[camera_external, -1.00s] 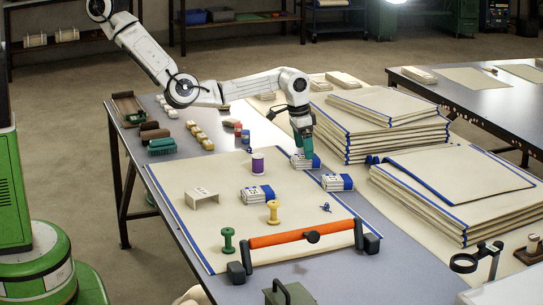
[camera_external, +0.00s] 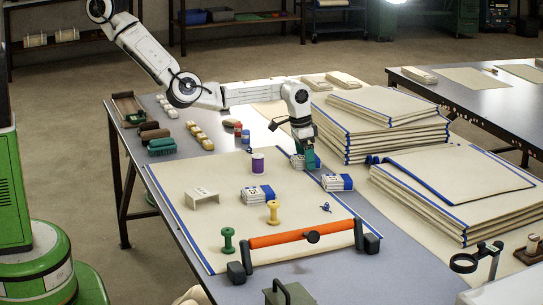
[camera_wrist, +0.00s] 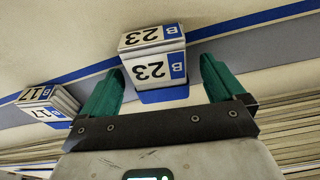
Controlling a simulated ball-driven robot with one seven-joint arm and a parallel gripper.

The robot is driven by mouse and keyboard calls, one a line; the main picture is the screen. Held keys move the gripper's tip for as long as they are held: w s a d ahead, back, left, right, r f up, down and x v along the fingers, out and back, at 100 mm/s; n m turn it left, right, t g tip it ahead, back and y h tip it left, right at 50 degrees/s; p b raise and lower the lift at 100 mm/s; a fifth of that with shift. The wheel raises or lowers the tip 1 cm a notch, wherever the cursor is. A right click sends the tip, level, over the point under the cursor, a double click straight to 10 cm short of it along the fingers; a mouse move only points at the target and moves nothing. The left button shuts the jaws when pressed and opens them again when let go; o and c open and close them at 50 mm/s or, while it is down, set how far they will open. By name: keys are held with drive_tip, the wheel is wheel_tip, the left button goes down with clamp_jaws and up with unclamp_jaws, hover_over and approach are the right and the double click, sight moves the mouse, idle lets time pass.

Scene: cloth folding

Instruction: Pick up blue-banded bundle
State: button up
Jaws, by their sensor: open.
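My gripper (camera_external: 307,159) is open and low over the far part of the cloth-covered table. In the wrist view its green fingers (camera_wrist: 160,76) stand on either side of a cream bundle with a blue band, labelled "B 23" (camera_wrist: 150,67). I see no finger pressed on it. In the external view the fingers partly hide this bundle (camera_external: 295,162). Two similar blue-banded bundles lie nearer the camera, one at the left (camera_external: 256,194) and one at the right (camera_external: 336,182). A bundle labelled "B 17" (camera_wrist: 48,102) shows at the left of the wrist view.
Blue-edged cloth stacks (camera_external: 385,128) rise close to the right of my gripper. A purple spool (camera_external: 258,163) stands to its left. A white bracket (camera_external: 202,198), a yellow spool (camera_external: 273,211) and an orange-handled bar (camera_external: 300,236) are nearer the camera.

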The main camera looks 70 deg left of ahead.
idle(0.3)
drive_tip(key=c, duration=1.1)
